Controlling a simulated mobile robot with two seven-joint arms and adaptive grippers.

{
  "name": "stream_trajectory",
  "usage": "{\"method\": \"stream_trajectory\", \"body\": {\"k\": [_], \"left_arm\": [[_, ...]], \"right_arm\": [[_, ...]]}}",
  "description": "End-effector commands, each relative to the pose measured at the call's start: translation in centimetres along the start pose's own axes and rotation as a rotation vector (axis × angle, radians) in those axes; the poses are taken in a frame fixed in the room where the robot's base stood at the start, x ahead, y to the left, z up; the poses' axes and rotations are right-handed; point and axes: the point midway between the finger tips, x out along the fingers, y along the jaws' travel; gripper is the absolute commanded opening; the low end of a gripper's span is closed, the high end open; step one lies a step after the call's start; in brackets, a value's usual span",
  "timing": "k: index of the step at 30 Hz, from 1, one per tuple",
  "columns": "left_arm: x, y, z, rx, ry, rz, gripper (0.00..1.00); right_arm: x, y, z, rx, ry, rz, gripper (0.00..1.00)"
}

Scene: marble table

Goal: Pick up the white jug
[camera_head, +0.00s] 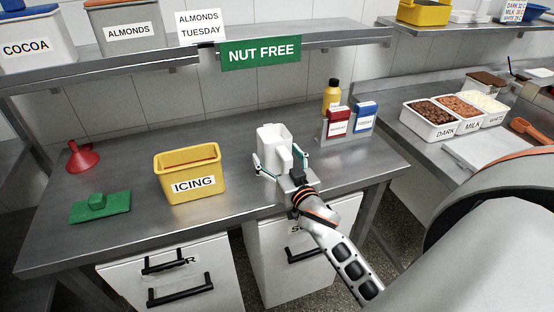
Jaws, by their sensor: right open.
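The white jug (272,134) stands upright on the grey metal table (240,147), right of the yellow ICING bin. My right gripper (281,161) is at the jug's near side, with its open fingers spread to the left and right of the jug. I cannot tell whether either finger touches it. The jug's lower front is partly hidden by the gripper. My left gripper is not in view.
The yellow ICING bin (190,174) stands left of the jug. A yellow bottle (331,97) and a holder with red and blue boxes (338,123) stand to the right. A shelf (130,61) runs above the back.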

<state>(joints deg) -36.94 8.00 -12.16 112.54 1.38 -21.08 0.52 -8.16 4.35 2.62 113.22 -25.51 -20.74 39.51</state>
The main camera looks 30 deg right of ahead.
Motion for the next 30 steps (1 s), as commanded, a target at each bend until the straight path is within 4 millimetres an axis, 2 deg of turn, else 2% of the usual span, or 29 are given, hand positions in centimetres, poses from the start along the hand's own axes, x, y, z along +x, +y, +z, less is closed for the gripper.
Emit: {"method": "stream_trajectory", "body": {"k": [6,12,13,23,26,30], "left_arm": [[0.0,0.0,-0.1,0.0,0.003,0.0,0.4],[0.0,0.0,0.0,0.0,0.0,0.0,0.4],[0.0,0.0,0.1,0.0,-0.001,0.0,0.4],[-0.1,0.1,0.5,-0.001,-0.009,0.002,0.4],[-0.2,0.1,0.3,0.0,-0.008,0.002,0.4],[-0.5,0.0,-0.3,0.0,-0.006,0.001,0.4]], "right_arm": [[0.1,0.0,0.0,0.0,-0.001,0.0,0.78],[0.0,0.0,0.0,0.0,-0.001,0.0,0.27],[0.0,0.0,0.0,0.0,-0.001,0.0,0.24],[0.1,0.0,-0.4,0.0,0.004,0.0,0.24],[0.1,0.0,-1.1,0.0,0.004,0.0,0.24],[0.1,0.0,-2.9,0.0,0.007,-0.001,0.24]]}}
